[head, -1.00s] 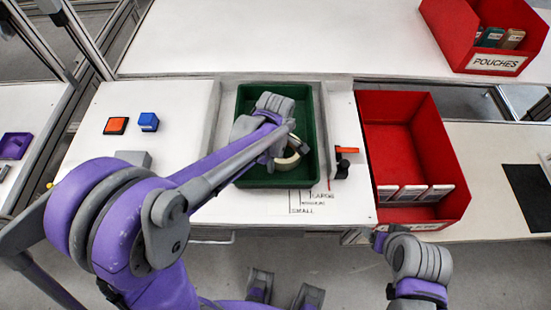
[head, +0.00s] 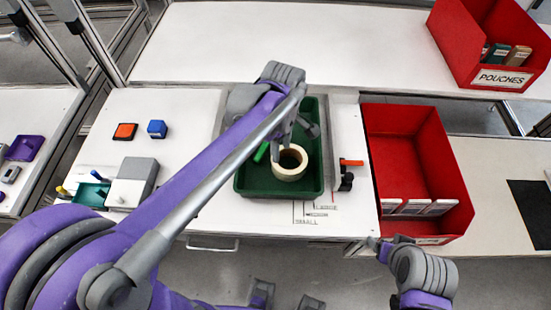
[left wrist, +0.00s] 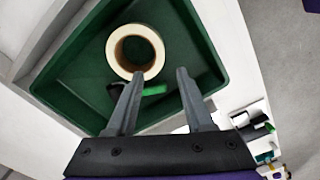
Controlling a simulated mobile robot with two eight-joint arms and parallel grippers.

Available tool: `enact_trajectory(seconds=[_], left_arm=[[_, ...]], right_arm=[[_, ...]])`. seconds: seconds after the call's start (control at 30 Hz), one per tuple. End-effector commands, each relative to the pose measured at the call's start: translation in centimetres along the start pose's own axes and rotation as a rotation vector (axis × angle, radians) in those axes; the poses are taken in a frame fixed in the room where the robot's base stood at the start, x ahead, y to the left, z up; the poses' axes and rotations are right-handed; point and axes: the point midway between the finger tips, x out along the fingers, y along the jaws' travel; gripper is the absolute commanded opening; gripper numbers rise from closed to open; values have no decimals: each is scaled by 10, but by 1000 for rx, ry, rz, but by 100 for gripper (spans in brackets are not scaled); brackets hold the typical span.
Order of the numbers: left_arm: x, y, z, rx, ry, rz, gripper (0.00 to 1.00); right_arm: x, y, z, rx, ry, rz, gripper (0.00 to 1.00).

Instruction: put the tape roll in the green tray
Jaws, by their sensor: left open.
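The cream tape roll (head: 291,174) lies flat in the green tray (head: 252,188), on its floor. In the left wrist view the roll (left wrist: 156,62) shows whole, hole facing up, inside the tray (left wrist: 200,55). My left gripper (head: 286,140) is open, just beyond the roll in the head view. In the left wrist view its two fingers (left wrist: 160,73) are spread with nothing held between them; the tips are close to the roll's edge. My right gripper (head: 378,246) is at the lower right, by the red bin's front; its jaws are too small to read.
A green-handled tool (left wrist: 154,90) also lies in the tray. A red bin (head: 405,135) stands to the right, a red POUCHES bin (head: 460,50) at the back right. Orange (head: 125,131) and blue (head: 157,129) blocks sit left.

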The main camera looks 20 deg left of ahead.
Motion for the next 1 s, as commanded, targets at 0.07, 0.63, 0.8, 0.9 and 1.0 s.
enact_trajectory(seconds=[0.07, 0.63, 0.8, 0.9, 1.0], left_arm=[[-3, -10, -1, 54, 3, 19, 52], [43, -149, -7, 1196, 345, 297, 52], [49, -157, -7, 1287, 392, 301, 52], [49, -157, -7, 1292, 394, 301, 52], [49, -156, -7, 1291, 393, 301, 52]], right_arm=[[0, 0, 0, 0, 0, 0, 74], [0, 0, 0, 0, 0, 0, 74], [0, 0, 0, 0, 0, 0, 74], [0, 0, 0, 0, 0, 0, 74], [0, 0, 0, 0, 0, 0, 74]])
